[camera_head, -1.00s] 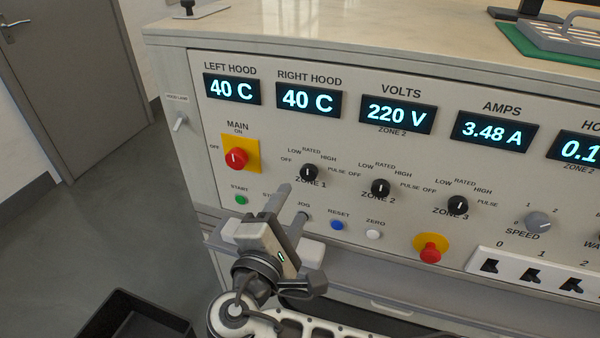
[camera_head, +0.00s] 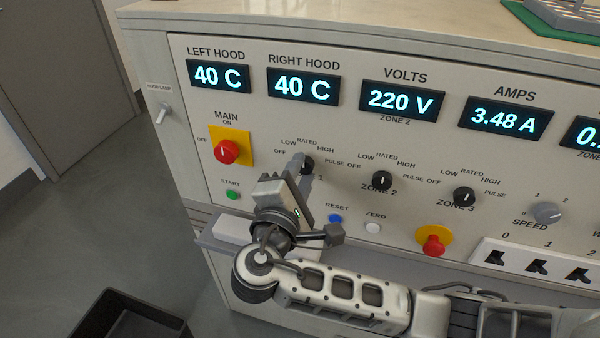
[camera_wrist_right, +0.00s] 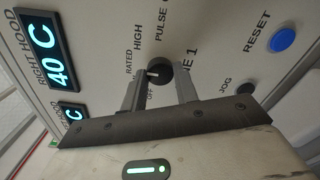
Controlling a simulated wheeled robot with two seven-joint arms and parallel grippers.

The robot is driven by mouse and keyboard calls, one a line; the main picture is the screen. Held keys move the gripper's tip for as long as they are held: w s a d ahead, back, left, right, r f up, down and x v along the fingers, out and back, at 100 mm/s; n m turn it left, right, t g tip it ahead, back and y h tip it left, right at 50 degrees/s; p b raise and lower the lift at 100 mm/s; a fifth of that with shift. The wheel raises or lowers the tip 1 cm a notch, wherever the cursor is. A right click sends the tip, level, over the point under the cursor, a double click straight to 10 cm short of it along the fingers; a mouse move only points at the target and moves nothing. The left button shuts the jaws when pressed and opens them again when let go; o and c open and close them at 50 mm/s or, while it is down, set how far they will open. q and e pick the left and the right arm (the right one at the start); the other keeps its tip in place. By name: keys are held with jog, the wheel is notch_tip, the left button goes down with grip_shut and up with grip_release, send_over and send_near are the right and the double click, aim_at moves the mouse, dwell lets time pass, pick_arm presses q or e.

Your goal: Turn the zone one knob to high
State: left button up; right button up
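The zone 1 knob (camera_head: 309,166) is a small black dial on the panel, partly covered by my right gripper (camera_head: 302,161) in the head view. In the right wrist view the knob (camera_wrist_right: 160,71) shows a white pointer line aimed roughly at the RATED label. The two fingers of my right gripper (camera_wrist_right: 158,86) are spread, one on each side of the knob near its lower edge. I see no clear contact between the fingers and the knob. The LOW mark is hidden in the wrist view. My left gripper is out of view.
The zone 2 knob (camera_head: 382,181) and zone 3 knob (camera_head: 464,197) are to the right. The red main switch (camera_head: 227,152) is to the left, above the green start button (camera_head: 232,195). The blue reset button (camera_head: 335,218) is below. A black bin (camera_head: 95,318) stands on the floor.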

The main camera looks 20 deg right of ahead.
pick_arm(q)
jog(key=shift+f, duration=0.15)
pick_arm(e)
jog(key=shift+f, duration=0.1)
jog(key=shift+m+b, duration=0.3)
jog(key=shift+m, duration=0.1)
jog(key=shift+f+m+b, duration=0.1)
jog(key=shift+m+b, duration=0.55)
jog(key=shift+m, duration=0.35)
jog(key=shift+m+b, duration=0.55)
jog(key=shift+m, duration=0.25)
jog(key=m+b, duration=0.1)
jog(key=m, duration=0.1)
jog(key=shift+m+b, duration=0.3)
jog(key=shift+b, duration=0.1)
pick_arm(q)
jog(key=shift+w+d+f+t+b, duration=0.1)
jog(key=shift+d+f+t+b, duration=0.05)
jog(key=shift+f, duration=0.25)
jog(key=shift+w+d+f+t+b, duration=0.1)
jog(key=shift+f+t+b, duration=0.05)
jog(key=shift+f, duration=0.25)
pick_arm(e)
jog(key=shift+m, duration=0.4)
jog(key=shift+r, duration=0.2)
jog(key=o, duration=1)
